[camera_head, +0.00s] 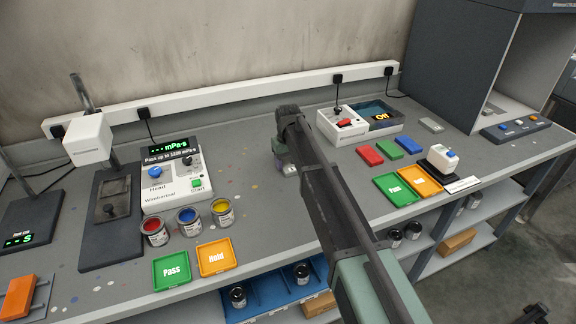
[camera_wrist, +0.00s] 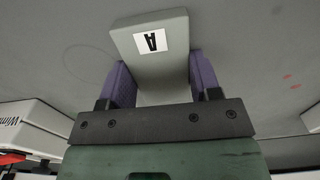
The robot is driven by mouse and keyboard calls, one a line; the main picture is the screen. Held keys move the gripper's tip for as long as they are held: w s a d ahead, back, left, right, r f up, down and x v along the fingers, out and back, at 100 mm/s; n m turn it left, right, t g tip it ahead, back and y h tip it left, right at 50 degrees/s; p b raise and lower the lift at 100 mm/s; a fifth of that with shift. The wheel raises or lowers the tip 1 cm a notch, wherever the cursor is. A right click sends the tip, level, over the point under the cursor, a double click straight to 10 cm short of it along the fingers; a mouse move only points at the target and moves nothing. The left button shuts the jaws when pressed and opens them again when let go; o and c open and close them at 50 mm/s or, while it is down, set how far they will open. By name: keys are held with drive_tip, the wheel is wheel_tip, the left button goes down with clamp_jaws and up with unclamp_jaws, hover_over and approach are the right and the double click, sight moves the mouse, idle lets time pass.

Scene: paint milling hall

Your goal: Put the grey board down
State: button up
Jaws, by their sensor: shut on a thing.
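The grey board (camera_wrist: 148,22) carries a white label with a black letter A, upside down in the wrist view. My gripper (camera_wrist: 161,72) has its two purple fingers shut on either side of the board. I cannot tell whether the board touches the bench.
Left of my gripper stand a white viscosity meter (camera_head: 178,185), paint cans (camera_head: 188,220) and Pass (camera_head: 171,270) and Hold (camera_head: 217,257) trays. To the right are a red-switch box (camera_head: 342,125), coloured blocks (camera_head: 389,148) and two more trays (camera_head: 398,189). Bench between meter and arm is clear.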

sight(288, 163)
drive_tip(key=shift+f, duration=0.2)
drive_tip(key=o, duration=1)
drive_tip(key=shift+r, duration=0.1)
wheel_tip(288, 163, up, 12)
drive_tip(key=r+p, duration=0.1)
drive_tip(key=p, duration=1.1)
drive_tip(key=s+d+m, duration=0.2)
drive_tip(key=s+d, duration=1)
drive_tip(key=s, duration=0.4)
drive_tip(key=shift+f, duration=0.4)
drive_tip(key=shift+o, duration=0.2)
drive_tip(key=s+d+m, duration=0.1)
drive_tip(key=s+d, duration=0.3)
drive_tip(key=s, duration=0.4)
drive_tip(key=s+d+m, duration=0.1)
drive_tip(key=s+d, duration=0.3)
drive_tip(key=s, duration=0.4)
drive_tip(key=shift+m, duration=0.4)
drive_tip(key=shift+o, duration=0.3)
drive_tip(key=shift+w+d, duration=0.1)
